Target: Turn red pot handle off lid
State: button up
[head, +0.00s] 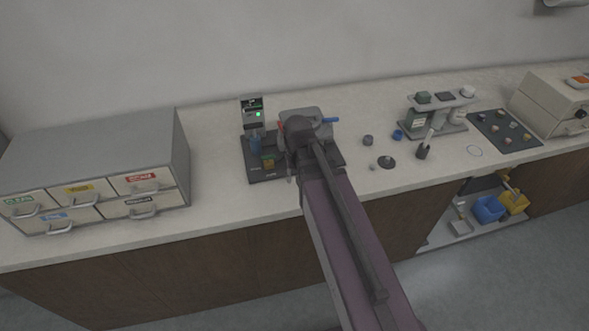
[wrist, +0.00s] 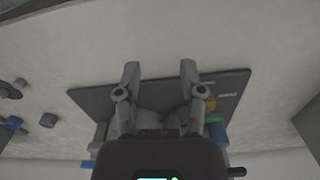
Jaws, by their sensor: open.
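The press stands on a dark base plate (head: 267,178) on the bench. Its grey rounded pot housing (head: 308,115) has a blue handle (head: 329,120) sticking out to the right. A small red-orange bit (head: 281,127) shows at its left side, probably the red handle. My arm's end covers the front of the housing in the head view and hides my fingertips. In the wrist view my gripper (wrist: 160,73) is open, fingers apart over the dark base plate (wrist: 95,96). Grey parts show between and behind the fingers. I cannot make out the red handle there, nor any contact.
A unit with a green light (head: 253,113) stands left of the housing. A grey drawer cabinet (head: 110,145) is at the left. Small dark and blue pieces (head: 368,140) lie to the right, before a rack (head: 440,112) and a dark mat (head: 505,130). Clear bench separates cabinet and press.

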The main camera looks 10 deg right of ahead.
jog(key=shift+n, duration=0.6)
jog(key=shift+s+f+b, duration=0.7)
jog(key=shift+s+f, duration=0.15)
jog(key=shift+s, duration=0.25)
jog(key=shift+s+f+b, duration=0.7)
jog(key=shift+s+f, duration=0.15)
jog(key=shift+s, duration=0.25)
